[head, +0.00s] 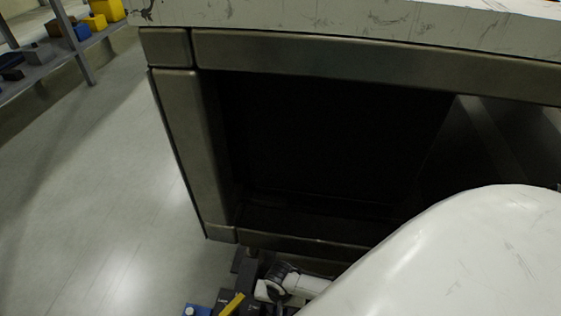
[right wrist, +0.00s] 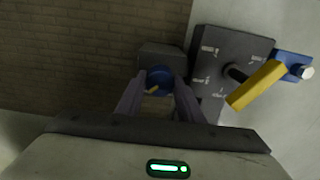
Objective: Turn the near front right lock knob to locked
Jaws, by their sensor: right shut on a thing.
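In the right wrist view, a blue lock knob (right wrist: 159,80) with a small yellow pointer sits on a dark grey block. My right gripper (right wrist: 160,88) has one finger on each side of this knob and is shut on it. The yellow pointer lies toward the lower left of the knob. In the head view, a pale and dark piece of my right arm's end (head: 290,285) shows low in the picture; the knob cannot be made out there. My left gripper is not in view.
Right of the knob is a dark plate (right wrist: 209,72) with white markings and a yellow lever (right wrist: 257,86). A blue bracket (right wrist: 291,63) with a pale knob sits beyond it. In the head view, a metal-framed bench (head: 182,140) stands ahead; open floor (head: 100,190) lies left.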

